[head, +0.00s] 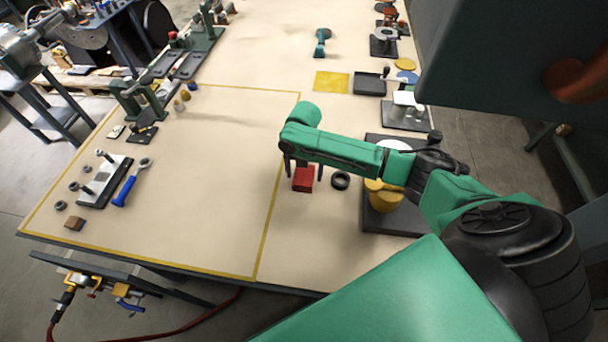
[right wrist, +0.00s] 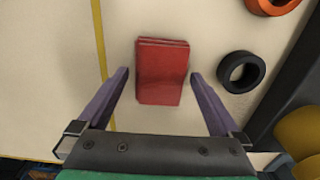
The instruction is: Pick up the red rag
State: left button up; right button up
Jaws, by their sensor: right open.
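The red rag (head: 304,180) is a small folded block lying on the table, just right of the yellow line. In the right wrist view the rag (right wrist: 162,72) lies between and beyond the two fingers, with bare table on either side. My right gripper (head: 303,174) is over the rag and pointing down. In the right wrist view the gripper (right wrist: 160,85) is open, one finger on each side of the rag, and no contact shows. My left gripper is not in view.
A black ring (head: 340,180) lies close to the right of the rag. A dark plate with yellow parts (head: 384,196) stands further right. The yellow-outlined area (head: 200,170) to the left is mostly clear, with a blue-handled tool (head: 130,185) at its far left.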

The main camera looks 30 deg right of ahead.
aim_at(304, 175)
jog(key=shift+f, duration=0.2)
jog(key=shift+c, duration=1.2)
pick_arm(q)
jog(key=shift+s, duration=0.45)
pick_arm(e)
jog(key=c, duration=1.1)
jog(key=shift+o, duration=0.2)
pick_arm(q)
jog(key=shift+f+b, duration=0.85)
pick_arm(e)
notch_tip(304, 175, up, 20)
